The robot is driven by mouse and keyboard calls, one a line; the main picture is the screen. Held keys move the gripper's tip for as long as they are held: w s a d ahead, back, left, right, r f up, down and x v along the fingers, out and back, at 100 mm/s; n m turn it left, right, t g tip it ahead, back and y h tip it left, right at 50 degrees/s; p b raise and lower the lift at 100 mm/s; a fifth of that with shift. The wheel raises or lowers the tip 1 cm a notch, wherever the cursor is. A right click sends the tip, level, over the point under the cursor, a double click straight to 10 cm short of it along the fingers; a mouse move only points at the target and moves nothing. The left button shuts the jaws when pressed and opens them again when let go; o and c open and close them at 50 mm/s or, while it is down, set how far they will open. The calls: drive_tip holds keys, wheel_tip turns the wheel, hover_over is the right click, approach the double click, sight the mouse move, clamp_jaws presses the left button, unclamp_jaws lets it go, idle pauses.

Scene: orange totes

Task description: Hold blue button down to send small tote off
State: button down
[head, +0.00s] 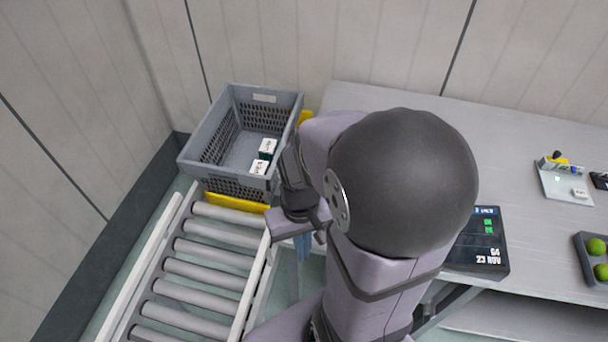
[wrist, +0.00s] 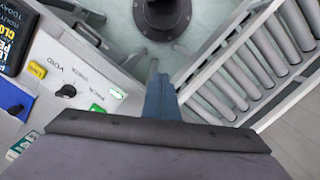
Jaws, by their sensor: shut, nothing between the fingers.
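The small grey tote (head: 228,184) sits at the far end of the roller conveyor and holds a few white-topped dark boxes. My gripper (head: 303,246) points down to the right of the rollers, its blue-grey fingers partly hidden by my arm in the head view. In the wrist view my gripper (wrist: 160,96) is shut and empty, right of a white control panel (wrist: 80,62).
Yellow stops (head: 236,202) border the tote. The roller conveyor (head: 200,270) is empty in front of the tote. A grey table (head: 540,120) stands at right.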

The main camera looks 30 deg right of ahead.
drive_tip(key=w+d+f+m+t+b, duration=0.1)
drive_tip(key=w+d+m+b, duration=0.1)
drive_tip(key=w+d, duration=0.4)
drive_tip(key=w+d+f+m+b, duration=0.2)
drive_tip(key=w+d+m, duration=0.1)
drive_tip(key=d, duration=0.6)
drive_tip(key=w+r+n+t+y, duration=0.2)
drive_tip(key=w+r+n, duration=0.6)
drive_tip(key=n, duration=0.8)
drive_tip(key=shift+w+v, duration=0.3)
drive_tip(key=shift+v, duration=1.4)
drive_tip(key=shift+w, duration=0.1)
